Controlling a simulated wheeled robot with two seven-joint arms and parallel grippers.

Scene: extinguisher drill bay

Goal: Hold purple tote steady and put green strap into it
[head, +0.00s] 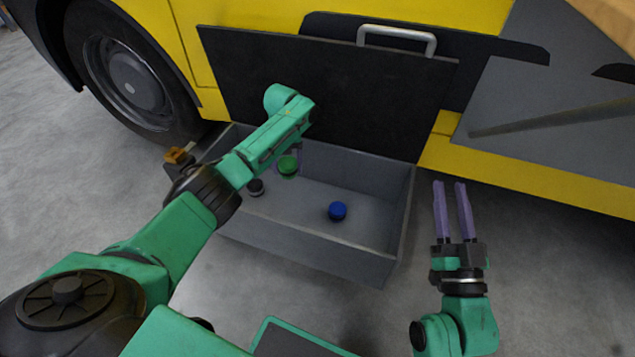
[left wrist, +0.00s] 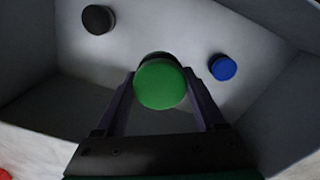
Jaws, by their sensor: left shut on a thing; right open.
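A round green thing (head: 288,166), which looks like the green strap rolled up, is inside the grey open drawer (head: 300,244). My left gripper (head: 287,160) reaches down into the drawer and is shut on it. In the left wrist view the green strap (left wrist: 160,84) sits between the two dark fingers of my left gripper (left wrist: 163,92). I cannot tell whether it touches the drawer floor. My right gripper (head: 450,185) is open and empty, to the right of the drawer, fingers pointing away from me. I see no purple tote in either view.
A blue roll (head: 338,211) and a black roll (head: 255,187) lie on the drawer floor; the left wrist view shows the blue (left wrist: 223,67) and black (left wrist: 98,19). A black panel with a handle (head: 398,38) stands behind the drawer, against the yellow vehicle (head: 575,182).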

